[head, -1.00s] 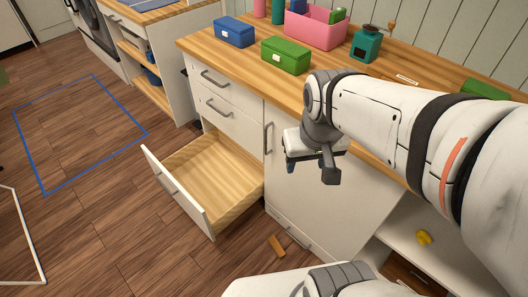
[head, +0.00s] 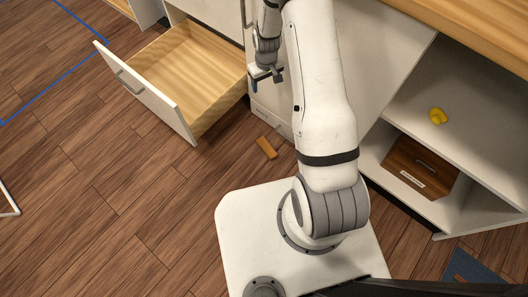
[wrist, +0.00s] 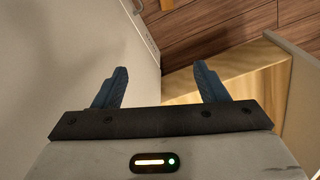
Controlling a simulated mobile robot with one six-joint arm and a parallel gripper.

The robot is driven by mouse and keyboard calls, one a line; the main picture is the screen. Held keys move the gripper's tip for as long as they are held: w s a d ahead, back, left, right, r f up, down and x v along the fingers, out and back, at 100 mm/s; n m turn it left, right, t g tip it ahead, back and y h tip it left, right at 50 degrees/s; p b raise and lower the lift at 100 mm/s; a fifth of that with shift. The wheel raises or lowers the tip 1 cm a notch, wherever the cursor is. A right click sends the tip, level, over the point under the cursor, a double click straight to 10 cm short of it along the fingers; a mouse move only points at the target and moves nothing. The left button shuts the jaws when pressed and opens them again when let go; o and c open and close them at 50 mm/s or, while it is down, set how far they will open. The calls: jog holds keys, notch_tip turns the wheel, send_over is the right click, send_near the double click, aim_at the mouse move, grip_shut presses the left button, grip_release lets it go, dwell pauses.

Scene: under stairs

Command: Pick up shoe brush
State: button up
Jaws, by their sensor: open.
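A small orange-brown block (head: 266,147), which looks like the shoe brush, lies on the wood floor in front of the cabinet, right of the open drawer. It is too small to make out bristles. My gripper (head: 266,80) is above and behind it in the head view, close to the cabinet front and the drawer's right side. In the wrist view my gripper (wrist: 162,82) has its two blue fingers spread apart with nothing between them.
The open, empty drawer (head: 150,88) juts out over the floor. The white cabinet front (wrist: 60,60) stands close to my gripper. A yellow object (head: 438,116) and a brown labelled box (head: 420,168) are in the open shelves at right.

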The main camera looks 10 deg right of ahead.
notch_tip(320, 180, down, 16)
jog(key=r+b, duration=0.1)
jog(key=b, duration=0.3)
jog(key=n+b, duration=0.1)
jog(key=b, duration=0.4)
send_over(267, 147)
jog(key=shift+g, duration=0.4)
jog(key=f, duration=2.1)
jog(key=shift+w+d+f, duration=0.15)
jog(key=shift+w+f, duration=0.1)
jog(key=shift+f, duration=0.15)
jog(key=f+b, duration=0.3)
jog(key=f, duration=0.2)
jog(key=shift+s+f, duration=0.15)
jog(key=shift+s, duration=0.05)
jog(key=c, duration=1.1)
notch_tip(267, 147, up, 10)
jog(key=p, duration=0.4)
